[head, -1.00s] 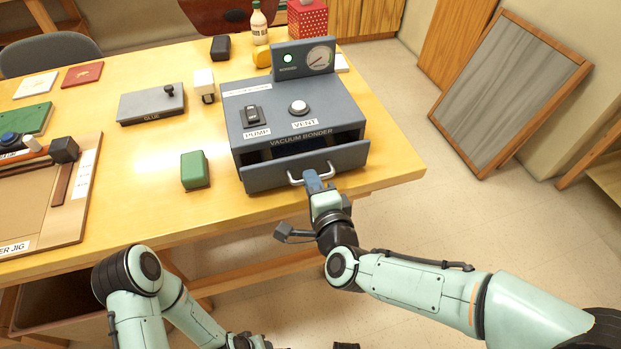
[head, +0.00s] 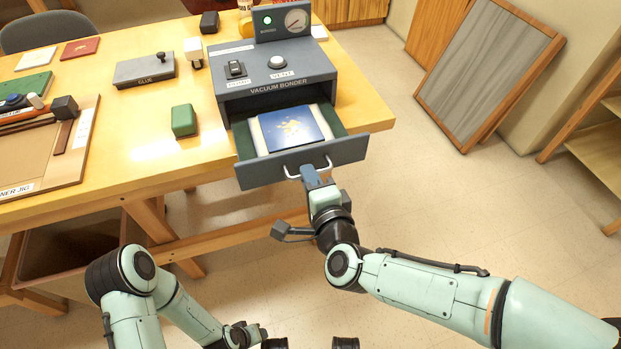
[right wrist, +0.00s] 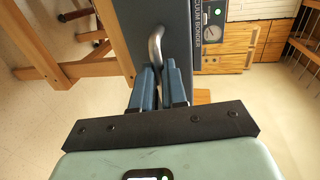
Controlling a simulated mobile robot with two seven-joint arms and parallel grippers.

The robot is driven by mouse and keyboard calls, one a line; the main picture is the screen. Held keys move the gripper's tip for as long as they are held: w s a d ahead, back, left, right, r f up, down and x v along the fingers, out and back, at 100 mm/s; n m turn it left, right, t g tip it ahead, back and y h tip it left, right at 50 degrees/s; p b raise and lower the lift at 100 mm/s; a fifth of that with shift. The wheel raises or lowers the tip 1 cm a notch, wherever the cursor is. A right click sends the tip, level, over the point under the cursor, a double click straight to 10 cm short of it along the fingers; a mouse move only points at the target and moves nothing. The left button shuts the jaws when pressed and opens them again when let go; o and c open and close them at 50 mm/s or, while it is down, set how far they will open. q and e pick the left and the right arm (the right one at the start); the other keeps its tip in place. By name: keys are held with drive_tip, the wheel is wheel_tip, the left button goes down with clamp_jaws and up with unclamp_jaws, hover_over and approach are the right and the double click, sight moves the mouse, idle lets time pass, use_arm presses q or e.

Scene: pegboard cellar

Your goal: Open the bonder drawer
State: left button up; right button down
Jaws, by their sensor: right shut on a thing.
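The grey vacuum bonder (head: 235,88) stands on the table with its drawer (head: 258,173) pulled well out toward me. A blue book-like piece with a gold mark (head: 290,130) lies in the drawer, with pale edging beside it. My right gripper (head: 309,176) is shut on the metal drawer handle (head: 292,172). In the right wrist view its blue fingers (right wrist: 160,88) sit around the handle (right wrist: 155,45), against the grey drawer front (right wrist: 178,30).
A green block (head: 184,121), a grey glue box (head: 145,72) and a white-topped piece (head: 194,50) stand left of the bonder. A wooden jig (head: 30,155) lies at the table's left. Open floor lies to the right, with a framed panel (head: 490,70) leaning on the wall.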

use_arm(q)
drive_tip(key=shift+s, duration=0.1)
use_arm(e)
drive_tip(key=shift+s, duration=0.1)
drive_tip(key=c, duration=1.2)
unclamp_jaws()
drive_tip(key=shift+o, duration=0.2)
use_arm(q)
drive_tip(key=shift+w+a+f+t+b, duration=0.15)
drive_tip(key=shift+w+a+f+b, duration=0.15)
drive_tip(key=shift+w, duration=0.15)
drive_tip(key=shift+w+a+f+t+b, duration=0.15)
drive_tip(key=shift+w+f+b, duration=0.15)
drive_tip(key=shift+w, duration=0.1)
use_arm(e)
drive_tip(key=v, duration=1.3)
drive_tip(key=shift+s, duration=0.15)
drive_tip(key=shift+d, duration=0.1)
